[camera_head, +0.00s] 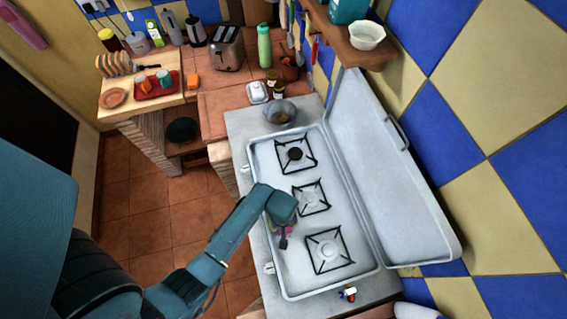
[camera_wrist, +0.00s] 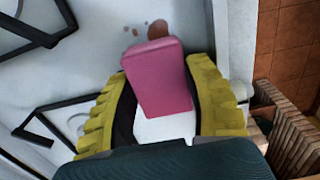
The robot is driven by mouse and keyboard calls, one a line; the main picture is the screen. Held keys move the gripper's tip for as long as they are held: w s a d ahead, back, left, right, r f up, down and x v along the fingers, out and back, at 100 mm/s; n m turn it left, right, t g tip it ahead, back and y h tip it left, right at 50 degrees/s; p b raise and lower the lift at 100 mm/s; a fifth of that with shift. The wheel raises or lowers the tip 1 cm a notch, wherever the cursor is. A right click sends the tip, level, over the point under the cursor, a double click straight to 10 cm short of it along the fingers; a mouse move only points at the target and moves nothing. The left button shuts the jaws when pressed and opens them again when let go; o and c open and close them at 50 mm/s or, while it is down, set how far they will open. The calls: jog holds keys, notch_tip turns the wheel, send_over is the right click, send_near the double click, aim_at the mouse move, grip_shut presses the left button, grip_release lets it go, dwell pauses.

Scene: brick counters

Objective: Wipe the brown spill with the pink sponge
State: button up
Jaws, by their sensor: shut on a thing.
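The pink sponge (camera_wrist: 158,78) is between the yellow ribbed fingers of my gripper (camera_wrist: 160,105) in the wrist view, and the gripper is shut on it. The brown spill (camera_wrist: 158,29) shows as several small brown spots on the white stove top, just beyond the sponge's far end. Part of the spill may be hidden by the sponge. In the head view my gripper (camera_head: 284,236) is over the front edge of the stove (camera_head: 290,262), where only a little pink shows. I cannot tell whether the sponge touches the stove surface.
Black burner grates (camera_head: 329,250) stand along the stove, with one close beside my gripper on the left in the wrist view (camera_wrist: 40,125). The stove's raised lid (camera_head: 375,165) stands behind. A glass bowl (camera_head: 280,113) sits beyond the stove's far end.

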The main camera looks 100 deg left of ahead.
jog(key=shift+w+d+f+p, duration=0.1)
jog(key=shift+w+d+p, duration=0.3)
jog(key=shift+d, duration=0.5)
jog(key=shift+w+d+p, duration=0.35)
jog(key=shift+w+d, duration=0.05)
jog(key=shift+d, duration=0.55)
jog(key=shift+w+d+f+p, duration=0.1)
jog(key=shift+w+d+p, duration=0.3)
jog(key=shift+d, duration=0.5)
jog(key=shift+a, duration=0.1)
jog(key=shift+s+a+r, duration=0.1)
jog(key=shift+s+a, duration=0.35)
jog(key=shift+a, duration=0.45)
jog(key=shift+s+a+f, duration=0.1)
jog(key=shift+s+a, duration=0.3)
jog(key=shift+a, duration=0.45)
jog(key=shift+s+a+r, duration=0.1)
jog(key=shift+s+a, duration=0.35)
jog(key=shift+a, duration=0.45)
jog(key=shift+d, duration=0.1)
jog(key=shift+w+d+p, duration=0.45)
jog(key=shift+d, duration=0.4)
jog(key=shift+w+d+p, duration=0.4)
jog(key=shift+d, duration=0.5)
jog(key=shift+w+d+p, duration=0.45)
jog(key=shift+d, duration=0.4)
jog(key=shift+a, duration=0.1)
